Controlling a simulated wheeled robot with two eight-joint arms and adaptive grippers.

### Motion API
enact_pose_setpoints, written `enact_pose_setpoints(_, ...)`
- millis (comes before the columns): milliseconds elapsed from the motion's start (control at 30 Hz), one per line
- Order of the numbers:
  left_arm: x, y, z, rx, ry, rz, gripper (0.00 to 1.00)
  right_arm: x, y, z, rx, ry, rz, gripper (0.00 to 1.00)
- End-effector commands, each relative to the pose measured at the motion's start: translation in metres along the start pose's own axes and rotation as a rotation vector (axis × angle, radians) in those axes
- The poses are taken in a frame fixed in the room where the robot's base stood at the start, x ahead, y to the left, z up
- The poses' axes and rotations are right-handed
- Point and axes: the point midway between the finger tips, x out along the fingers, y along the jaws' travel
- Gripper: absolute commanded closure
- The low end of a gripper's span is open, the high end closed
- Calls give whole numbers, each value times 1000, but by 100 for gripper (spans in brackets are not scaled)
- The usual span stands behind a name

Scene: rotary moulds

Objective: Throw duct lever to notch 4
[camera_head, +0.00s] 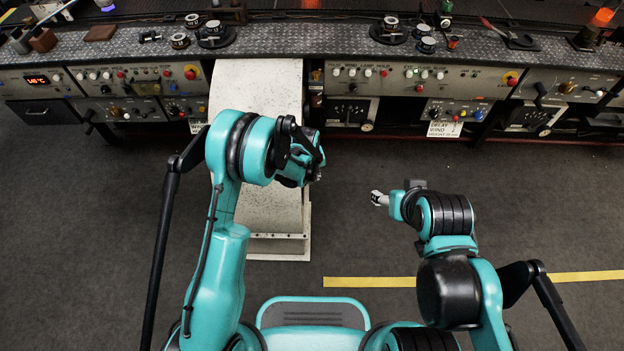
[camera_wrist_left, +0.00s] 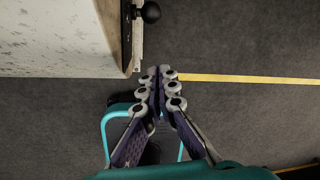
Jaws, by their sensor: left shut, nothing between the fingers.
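The pale, speckled duct (camera_head: 258,85) slopes down from the console in the middle of the head view. In the left wrist view it fills the upper left (camera_wrist_left: 50,40). A black ball knob (camera_wrist_left: 151,11), seemingly the duct lever's, sticks out beside a brown-edged plate on the duct's side. The lever's shaft and notch marks cannot be made out. My left gripper (camera_wrist_left: 158,78) is shut and empty, below and apart from the knob in that view. In the head view my left wrist hides its fingers. My right gripper (camera_head: 377,198) hangs over bare floor, its finger opening unclear.
The console (camera_head: 420,80) with buttons and red stop knobs runs across the back. A yellow line (camera_head: 360,282) marks the floor. Floor right of the duct is clear.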

Motion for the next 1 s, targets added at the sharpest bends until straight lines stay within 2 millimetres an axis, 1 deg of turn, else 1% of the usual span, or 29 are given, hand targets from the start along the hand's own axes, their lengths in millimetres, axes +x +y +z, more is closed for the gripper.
enact_pose_setpoints(33, 12, 0, 0, 0, 1, 1, 100, 5, 0, 4, 0, 0, 0, 40)
enact_pose_setpoints(300, 71, 1, -1, -1, 2, 2, 100, 25, 0, 18, 0, 0, 0, 40)
enact_pose_setpoints(433, 96, 1, -1, -2, 2, 3, 100, 33, 0, 24, 0, 0, 0, 40)
enact_pose_setpoints(467, 90, 1, 6, -4, 1, 3, 100, 34, 0, 24, 0, 0, 0, 40)
enact_pose_setpoints(533, 85, 2, 17, -4, 1, 3, 100, 36, 0, 26, 0, 0, 0, 40)
enact_pose_setpoints(700, 78, 1, 32, -3, 2, 3, 100, 40, 0, 29, 0, 0, 0, 40)
enact_pose_setpoints(800, 76, 1, 36, -3, 2, 3, 100, 41, 0, 29, 0, 0, 0, 40)
enact_pose_setpoints(1000, 75, 1, 37, -3, 2, 3, 100, 40, 0, 29, 0, 0, 0, 40)
